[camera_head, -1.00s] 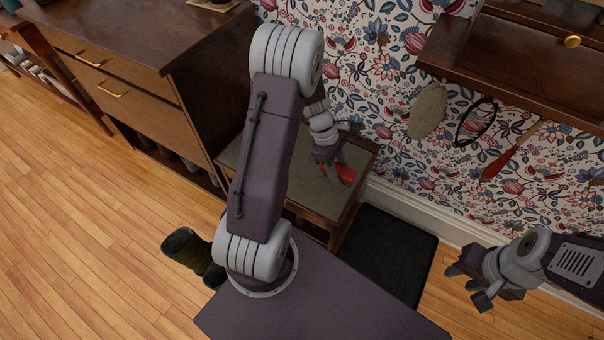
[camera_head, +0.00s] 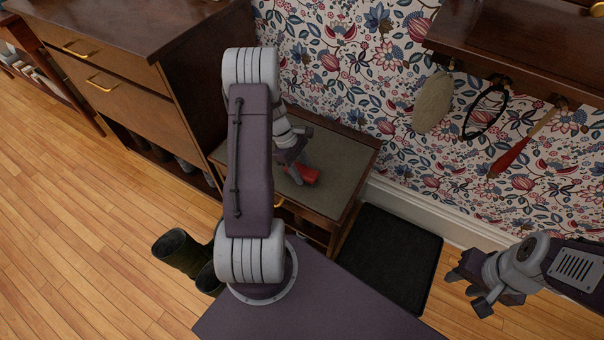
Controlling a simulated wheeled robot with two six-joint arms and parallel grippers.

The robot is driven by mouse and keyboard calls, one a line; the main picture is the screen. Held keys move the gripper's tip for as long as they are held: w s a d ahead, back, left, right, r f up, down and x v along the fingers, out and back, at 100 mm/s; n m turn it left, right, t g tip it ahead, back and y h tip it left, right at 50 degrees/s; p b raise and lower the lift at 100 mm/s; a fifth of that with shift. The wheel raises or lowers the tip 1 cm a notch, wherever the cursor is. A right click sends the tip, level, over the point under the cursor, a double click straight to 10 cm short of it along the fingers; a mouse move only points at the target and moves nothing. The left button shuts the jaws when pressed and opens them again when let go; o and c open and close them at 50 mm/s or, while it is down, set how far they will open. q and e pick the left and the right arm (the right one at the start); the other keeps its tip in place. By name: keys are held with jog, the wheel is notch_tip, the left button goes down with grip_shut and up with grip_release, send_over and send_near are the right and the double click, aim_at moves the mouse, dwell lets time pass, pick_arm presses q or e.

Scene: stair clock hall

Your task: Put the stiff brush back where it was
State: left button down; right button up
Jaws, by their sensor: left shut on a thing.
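My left gripper (camera_head: 297,170) is shut on a small red thing (camera_head: 309,175) over the grey-green top of the low wooden bench (camera_head: 345,165). I see no bristles on the red thing, so I cannot tell for sure that it is the stiff brush. Whether it touches the bench top is unclear. My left arm hides the bench's left part. My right gripper (camera_head: 468,290) is open and empty over the floor at the lower right, far from the bench.
A pale oval brush-like thing (camera_head: 433,104), a black loop (camera_head: 486,113) and a red-bladed shoehorn (camera_head: 513,157) hang under the wall shelf (camera_head: 520,50). A drawer cabinet (camera_head: 110,70) stands left of the bench. Dark boots (camera_head: 183,252) and a black mat (camera_head: 390,262) are on the floor.

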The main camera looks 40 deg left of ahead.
pick_arm(q)
jog(key=c, duration=0.8)
grip_release()
jog(key=shift+f, duration=0.2)
jog(key=shift+c, duration=0.2)
jog(key=p+v, duration=0.5)
jog(key=v, duration=0.6)
jog(key=shift+r, duration=0.3)
jog(key=s+d+r+m+y, duration=0.2)
jog(key=s+d+r+m, duration=0.1)
jog(key=d+m, duration=0.6)
jog(key=s+d+r+m+y, duration=0.2)
jog(key=s+d+m, duration=0.4)
jog(key=d+m, duration=0.3)
jog(key=shift+d+r+m+t, duration=0.25)
jog(key=shift+r+m+t, duration=0.2)
jog(key=shift+r, duration=0.35)
